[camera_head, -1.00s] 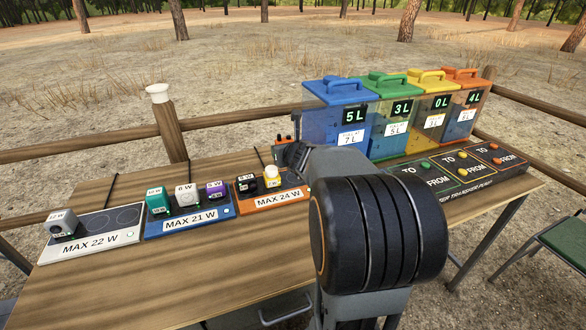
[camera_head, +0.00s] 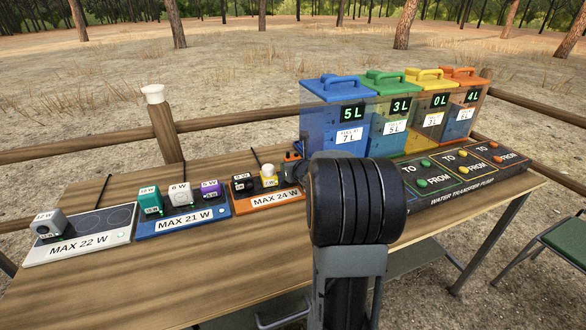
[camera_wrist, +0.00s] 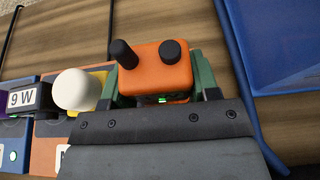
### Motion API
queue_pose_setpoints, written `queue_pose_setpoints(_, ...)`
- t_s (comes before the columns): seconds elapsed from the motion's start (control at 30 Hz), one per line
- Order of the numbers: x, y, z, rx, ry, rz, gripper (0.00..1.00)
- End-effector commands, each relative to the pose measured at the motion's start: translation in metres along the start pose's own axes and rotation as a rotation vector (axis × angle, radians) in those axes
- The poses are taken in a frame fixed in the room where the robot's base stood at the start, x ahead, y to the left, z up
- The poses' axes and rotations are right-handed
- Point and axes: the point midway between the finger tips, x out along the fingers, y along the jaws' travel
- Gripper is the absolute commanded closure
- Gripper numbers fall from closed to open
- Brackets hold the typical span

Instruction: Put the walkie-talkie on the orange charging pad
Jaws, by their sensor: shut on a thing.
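The orange walkie-talkie (camera_wrist: 153,68), with a black antenna and a black knob on top, is clamped between the green fingers of my gripper (camera_wrist: 158,82). A small green light shows on its front. In the head view the walkie-talkie (camera_head: 290,155) shows just beyond my gripper (camera_head: 298,171), partly hidden. The orange charging pad (camera_head: 285,194), labelled MAX 24 W, lies on the table. It bears a black device (camera_head: 242,184) and a yellow device with a white top (camera_head: 268,175). The walkie-talkie is near the pad's right end; I cannot tell whether it touches the pad.
A blue pad (camera_head: 160,230) with several devices and a white pad (camera_head: 115,238) with a grey device (camera_head: 47,226) lie to the left. Blue (camera_head: 320,120), green, yellow and orange water tanks and the pump panel (camera_head: 440,200) stand on the right. The table front is clear.

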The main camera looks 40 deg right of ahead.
Motion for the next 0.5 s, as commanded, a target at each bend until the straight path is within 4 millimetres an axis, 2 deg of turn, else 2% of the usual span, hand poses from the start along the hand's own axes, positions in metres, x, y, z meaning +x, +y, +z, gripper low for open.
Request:
queue_pose_setpoints(0.3, 0.0010, 0.0002, -0.0022, 0.000, -0.002, 0.000, 0.73)
queue_pose_setpoints(0.33, 0.0010, 0.0002, -0.0024, 0.000, 0.000, 0.000, 0.44)
queue_pose_setpoints(0.5, 0.0005, 0.0002, -0.0013, 0.000, 0.000, 0.000, 0.28)
